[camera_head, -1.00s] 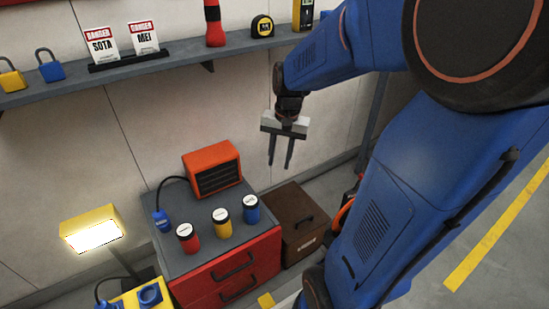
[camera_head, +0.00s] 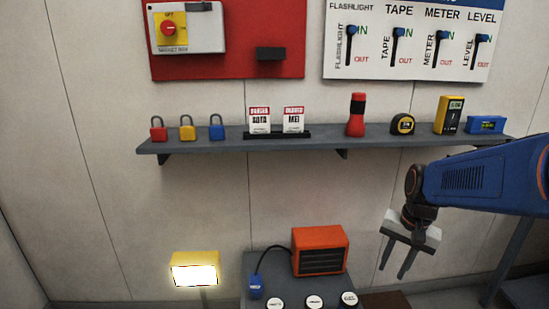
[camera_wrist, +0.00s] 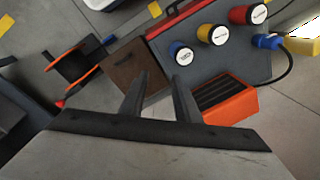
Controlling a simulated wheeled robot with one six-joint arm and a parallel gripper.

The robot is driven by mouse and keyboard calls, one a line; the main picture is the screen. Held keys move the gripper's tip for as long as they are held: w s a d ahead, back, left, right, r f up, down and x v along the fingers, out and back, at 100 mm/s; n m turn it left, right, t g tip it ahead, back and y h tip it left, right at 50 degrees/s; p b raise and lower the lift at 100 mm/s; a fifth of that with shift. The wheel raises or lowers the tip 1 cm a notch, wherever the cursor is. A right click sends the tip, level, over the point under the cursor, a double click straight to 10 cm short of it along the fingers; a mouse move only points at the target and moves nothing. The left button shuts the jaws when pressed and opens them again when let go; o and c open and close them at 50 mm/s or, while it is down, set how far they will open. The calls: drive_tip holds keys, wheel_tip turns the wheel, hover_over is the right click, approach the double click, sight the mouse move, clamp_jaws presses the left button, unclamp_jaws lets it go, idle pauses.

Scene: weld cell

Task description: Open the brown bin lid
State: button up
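The brown bin (camera_wrist: 136,64) shows in the wrist view, on the floor beside the red-fronted cabinet, with its brown lid down and a dark handle on it. In the head view only a sliver of its brown top (camera_head: 386,300) shows at the bottom edge; the rest is out of frame. My gripper (camera_head: 394,273) hangs above and behind the bin area, fingers pointing down. In the wrist view my gripper (camera_wrist: 163,84) has its two fingers apart with nothing between them. It is not touching the bin.
An orange heater (camera_head: 320,250) and several coloured canisters stand on the grey cabinet top (camera_wrist: 232,62). A lit yellow lamp (camera_head: 194,268) is at the left. A grey shelf (camera_head: 330,137) with locks, signs and tools runs along the wall. An orange-rimmed reel (camera_wrist: 72,65) lies beyond the bin.

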drive_tip(key=s+a+r+n+t, duration=0.1)
drive_tip(key=s+a+r+n, duration=0.1)
drive_tip(key=s, duration=0.4)
drive_tip(key=s+a+r+n+t+h, duration=0.1)
drive_tip(key=s+a+r+n+t, duration=0.1)
drive_tip(key=s, duration=0.4)
drive_tip(key=a+r+n, duration=0.1)
drive_tip(key=n, duration=0.1)
drive_tip(key=shift+s+a+n, duration=0.15)
drive_tip(key=shift+a+n, duration=0.15)
drive_tip(key=shift+n, duration=0.1)
drive_tip(key=shift+s+a+n+t, duration=0.15)
drive_tip(key=shift+s+n+t, duration=0.15)
drive_tip(key=shift+s, duration=0.25)
drive_tip(key=shift+c, duration=0.5)
drive_tip(key=shift+s, duration=0.1)
clamp_jaws()
